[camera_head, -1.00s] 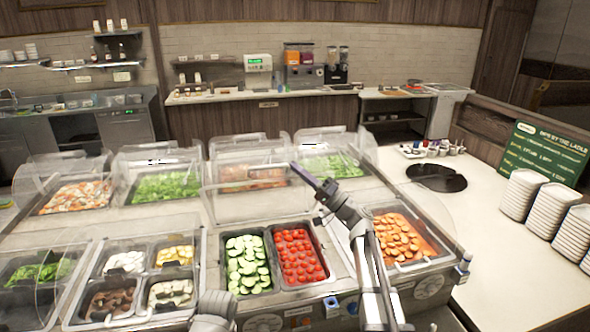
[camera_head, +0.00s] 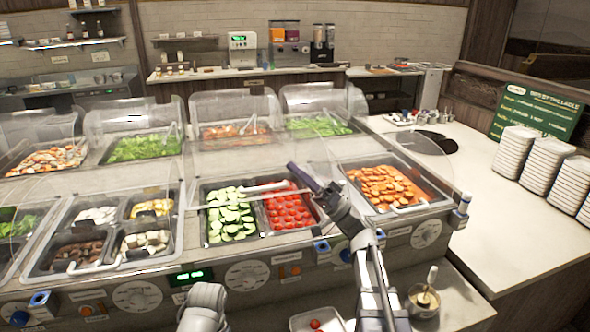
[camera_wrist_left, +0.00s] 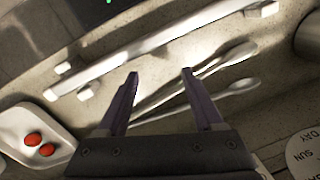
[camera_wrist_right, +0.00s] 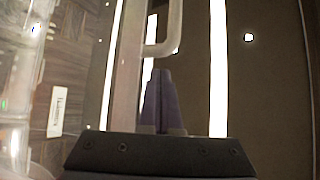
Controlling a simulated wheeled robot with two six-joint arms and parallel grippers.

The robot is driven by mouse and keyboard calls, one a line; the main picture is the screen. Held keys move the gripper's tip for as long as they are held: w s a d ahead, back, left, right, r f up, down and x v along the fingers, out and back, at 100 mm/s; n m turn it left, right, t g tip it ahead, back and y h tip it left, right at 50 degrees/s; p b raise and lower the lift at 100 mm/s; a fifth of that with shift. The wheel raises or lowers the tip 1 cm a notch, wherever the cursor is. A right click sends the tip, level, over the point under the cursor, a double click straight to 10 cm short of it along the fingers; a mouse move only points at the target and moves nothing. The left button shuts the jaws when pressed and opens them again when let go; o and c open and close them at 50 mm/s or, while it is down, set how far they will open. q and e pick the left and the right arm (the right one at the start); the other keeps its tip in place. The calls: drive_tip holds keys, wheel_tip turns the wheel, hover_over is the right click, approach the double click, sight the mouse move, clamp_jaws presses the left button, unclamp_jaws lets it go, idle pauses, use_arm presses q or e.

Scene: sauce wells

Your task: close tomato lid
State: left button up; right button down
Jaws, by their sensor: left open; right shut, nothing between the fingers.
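The tomato pan (camera_head: 288,209) holds red tomatoes beside the sliced cucumbers (camera_head: 231,214) in the head view. A clear lid (camera_head: 236,168) stands tilted up behind these two pans; its exact edges are hard to tell. Pale bars (camera_head: 250,187) cross above the pans, near my right gripper (camera_head: 300,176). My right gripper is shut and empty, raised over the tomato pan's right side. In the right wrist view, a pale handle-like loop (camera_wrist_right: 160,48) shows just beyond its fingertips (camera_wrist_right: 160,75); contact is unclear. My left gripper (camera_wrist_left: 159,74) is open and empty over the front counter.
A pan of orange slices (camera_head: 388,186) lies to the right. Stacked plates (camera_head: 548,162) stand on the right counter. In the left wrist view, spoon-like utensils (camera_wrist_left: 215,65) lie beyond the fingers, and a white dish (camera_wrist_left: 22,128) with red pieces lies left.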

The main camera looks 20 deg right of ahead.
use_arm(q)
drive_tip(key=shift+s+f+b, duration=0.15)
drive_tip(key=shift+f+b, duration=0.15)
drive_tip(key=shift+f, duration=0.2)
use_arm(e)
drive_tip(key=shift+s+f, duration=0.25)
drive_tip(key=shift+f, duration=0.3)
use_arm(q)
drive_tip(key=shift+f, duration=0.1)
drive_tip(key=shift+f+b, duration=0.3)
drive_tip(key=shift+b, duration=0.05)
drive_tip(key=shift+f+b, duration=0.75)
drive_tip(key=shift+r, duration=0.2)
use_arm(e)
drive_tip(key=s+d+f, duration=0.1)
drive_tip(key=s+d, duration=0.7)
drive_tip(key=d, duration=0.3)
drive_tip(key=shift+s+d+f, duration=0.2)
drive_tip(key=shift+d+f, duration=0.15)
drive_tip(key=shift+f, duration=0.05)
use_arm(q)
drive_tip(key=shift+r, duration=0.1)
